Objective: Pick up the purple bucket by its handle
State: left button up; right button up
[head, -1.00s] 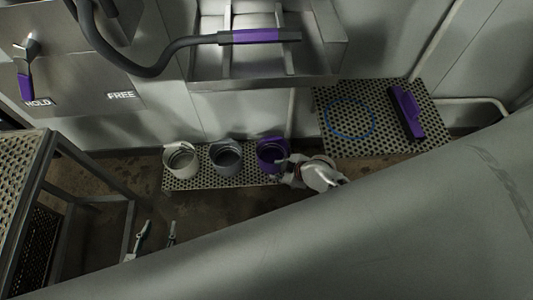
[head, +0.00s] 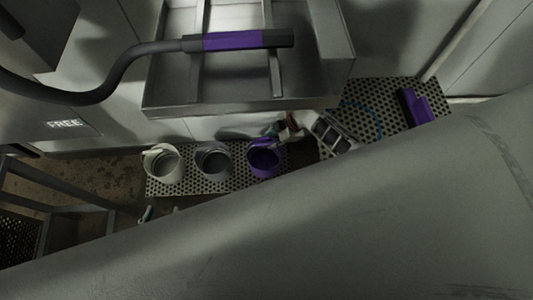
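The purple bucket (head: 265,160) stands upright at the right end of a low perforated platform. My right gripper (head: 274,131) is at the upper right of its rim, its fingers small and dark. I cannot tell whether they touch or hold the handle, and the handle itself is not clear. My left gripper (head: 160,212) shows only as two small fingertips, set apart, just below the platform's left part; the rest is hidden behind the large grey surface in front. It is well away from the purple bucket.
A grey bucket (head: 212,160) and a white bucket (head: 162,162) stand left of the purple one on the perforated platform (head: 186,188). A purple-headed brush (head: 416,107) and a blue loop (head: 378,120) lie on the perforated stand at right. A steel sink (head: 250,102) overhangs behind.

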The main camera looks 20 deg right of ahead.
aim_at(265, 143)
jog(key=b+x, duration=0.1)
jog(key=x, duration=0.2)
jog(key=b+x, duration=0.1)
jog(key=x, duration=0.1)
jog(key=shift+s+a+f+b, duration=0.15)
jog(key=shift+s+f+b, duration=0.05)
jog(key=shift+s+b, duration=0.15)
jog(key=b+x, duration=0.1)
jog(key=x, duration=0.1)
jog(key=shift+w+a+f, duration=0.1)
jog(key=shift+w+f, duration=0.15)
jog(key=shift+w+r, duration=0.2)
grip_shut()
pick_arm(q)
jog(key=shift+d+f, duration=0.25)
jog(key=shift+d, duration=0.15)
